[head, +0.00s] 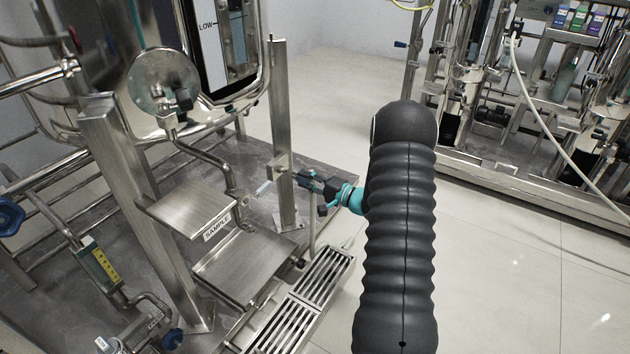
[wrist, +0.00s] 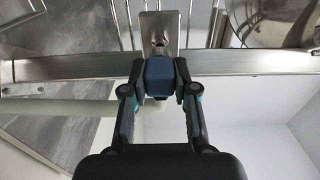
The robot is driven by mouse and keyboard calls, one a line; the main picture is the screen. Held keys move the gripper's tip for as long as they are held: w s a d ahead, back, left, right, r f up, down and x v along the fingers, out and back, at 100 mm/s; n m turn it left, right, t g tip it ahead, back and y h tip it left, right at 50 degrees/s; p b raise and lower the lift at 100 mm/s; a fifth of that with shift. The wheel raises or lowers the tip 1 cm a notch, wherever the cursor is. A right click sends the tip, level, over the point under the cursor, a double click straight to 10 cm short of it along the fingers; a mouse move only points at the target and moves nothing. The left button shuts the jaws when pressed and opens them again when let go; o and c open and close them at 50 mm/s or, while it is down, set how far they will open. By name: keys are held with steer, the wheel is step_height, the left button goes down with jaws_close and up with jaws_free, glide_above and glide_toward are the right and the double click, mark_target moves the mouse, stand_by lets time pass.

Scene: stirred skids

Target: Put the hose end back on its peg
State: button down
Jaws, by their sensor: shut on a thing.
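My gripper (head: 322,188) is shut on the dark blue hose end, at the upright steel post (head: 283,125). In the wrist view my gripper (wrist: 158,82) has its fingers on both sides of the blue hose end (wrist: 158,78). A pale hose (wrist: 75,107) runs off to the left there, and in the head view a pale length hangs below my gripper (head: 313,228). A small steel bracket (wrist: 159,25) lies straight beyond the hose end, at the post. The peg itself is mostly hidden behind the hose end; I cannot tell whether they touch.
A steel shelf marked SAMPLE (head: 185,208) stands left of the post, and a slotted drain grate (head: 322,275) lies below. A second skid (head: 540,170) with a long pale hose stands at the right. The floor between is clear.

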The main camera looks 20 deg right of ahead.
mark_target(296, 176)
steer(key=shift+p+x, duration=0.35)
steer(key=shift+x, duration=0.9)
steer(key=shift+s, duration=0.1)
steer(key=shift+b, duration=0.6)
steer(key=shift+b+x, duration=0.55)
steer(key=shift+x, duration=0.3)
stand_by(0.4)
steer(key=c, duration=0.5)
jaws_free()
steer(key=shift+s, duration=0.1)
stand_by(0.5)
steer(key=b+v, duration=0.2)
steer(key=v, duration=0.6)
steer(key=shift+b, duration=0.35)
